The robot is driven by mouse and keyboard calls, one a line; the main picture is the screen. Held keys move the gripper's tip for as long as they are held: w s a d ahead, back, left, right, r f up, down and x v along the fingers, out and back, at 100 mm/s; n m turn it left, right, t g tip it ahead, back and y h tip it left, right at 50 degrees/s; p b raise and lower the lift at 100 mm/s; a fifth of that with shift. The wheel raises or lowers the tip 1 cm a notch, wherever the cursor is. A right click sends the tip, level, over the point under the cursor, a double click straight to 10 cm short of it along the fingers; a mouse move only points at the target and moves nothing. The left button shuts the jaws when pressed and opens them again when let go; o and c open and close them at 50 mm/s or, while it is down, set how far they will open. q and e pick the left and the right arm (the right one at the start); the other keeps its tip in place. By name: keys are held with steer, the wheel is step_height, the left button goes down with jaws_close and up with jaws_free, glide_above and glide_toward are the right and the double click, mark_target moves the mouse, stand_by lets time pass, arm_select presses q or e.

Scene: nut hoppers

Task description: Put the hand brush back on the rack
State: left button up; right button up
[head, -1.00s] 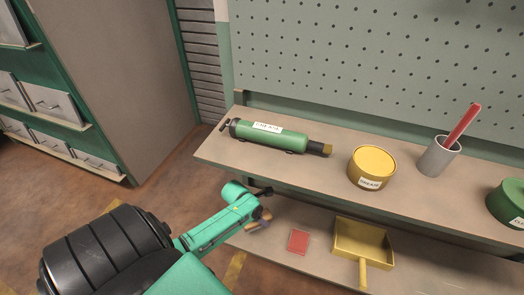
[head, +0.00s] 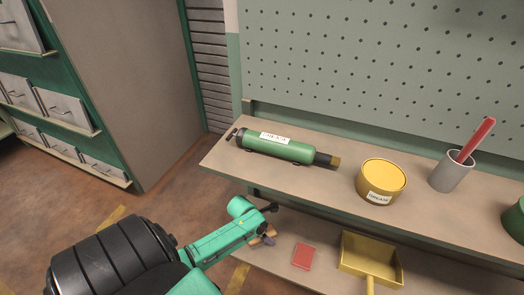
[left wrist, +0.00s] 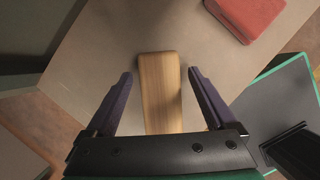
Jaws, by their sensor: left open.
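A light wooden block-like piece, which looks like the hand brush (left wrist: 160,105), lies on the lower shelf (left wrist: 110,50) in the left wrist view. Its bristles are not visible. My left gripper (left wrist: 160,76) is open, with one dark finger on each side of the wood and gaps between. In the head view the left gripper (head: 267,238) is low at the lower shelf's left end, and my arm hides most of the brush. A pegboard (head: 380,60) stands behind the shelves; I cannot tell whether it is the rack. My right gripper is not in view.
A red block (head: 304,256) and a yellow dustpan (head: 370,258) lie on the lower shelf. The upper shelf (head: 330,180) overhangs it and holds a green cylinder (head: 280,148), a yellow tin (head: 381,181) and a grey cup (head: 451,172).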

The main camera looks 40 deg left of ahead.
arm_select(q)
steer(key=p+v, duration=0.3)
steer(key=v, duration=0.8)
steer(key=shift+r, duration=0.25)
steer(key=shift+s, duration=0.15)
